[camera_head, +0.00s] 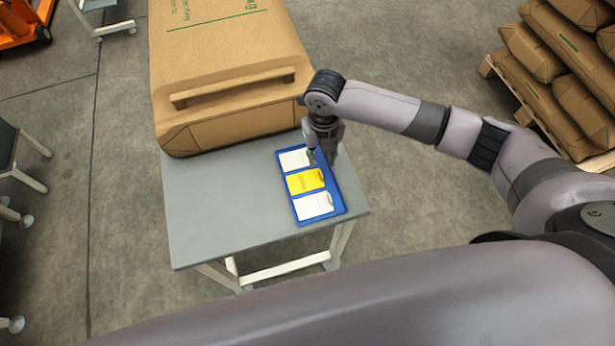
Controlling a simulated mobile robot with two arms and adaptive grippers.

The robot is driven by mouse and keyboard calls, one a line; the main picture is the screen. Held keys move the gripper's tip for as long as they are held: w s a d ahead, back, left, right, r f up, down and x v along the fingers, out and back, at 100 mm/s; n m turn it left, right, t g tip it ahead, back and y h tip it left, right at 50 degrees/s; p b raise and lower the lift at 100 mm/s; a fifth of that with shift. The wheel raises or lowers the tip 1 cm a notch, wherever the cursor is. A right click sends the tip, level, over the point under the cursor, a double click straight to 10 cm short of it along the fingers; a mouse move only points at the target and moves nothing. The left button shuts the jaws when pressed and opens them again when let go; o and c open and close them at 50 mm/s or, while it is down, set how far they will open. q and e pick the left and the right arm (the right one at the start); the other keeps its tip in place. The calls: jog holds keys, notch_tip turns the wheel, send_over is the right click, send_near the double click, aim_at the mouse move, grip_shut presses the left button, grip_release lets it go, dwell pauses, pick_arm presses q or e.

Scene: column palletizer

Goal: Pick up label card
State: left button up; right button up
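Three label cards lie in a row on a blue tray (335,189) on the grey table. The far card (293,160) is white, the middle card (304,181) is yellow, and the near card (314,206) is white. Each has a small raised tab at its right side. My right gripper (322,160) points down over the far end of the tray, at the far white card's right side. Its fingers are small and dark here, and I cannot tell whether they are open or touch the card. My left gripper is not in view.
A large brown paper sack (225,60) with a handle fills the far part of the grey table (215,215). Sacks (550,95) are stacked on a wooden pallet (500,82) at the right. The table's near left part is bare.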

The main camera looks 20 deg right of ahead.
aim_at(320, 170)
notch_tip(320, 170, down, 6)
jog(key=shift+s+a+r+p, duration=0.15)
jog(key=shift+r+p, duration=0.1)
jog(key=shift+p, duration=0.6)
jog(key=shift+f, duration=0.3)
jog(key=shift+c, duration=0.4)
grip_shut()
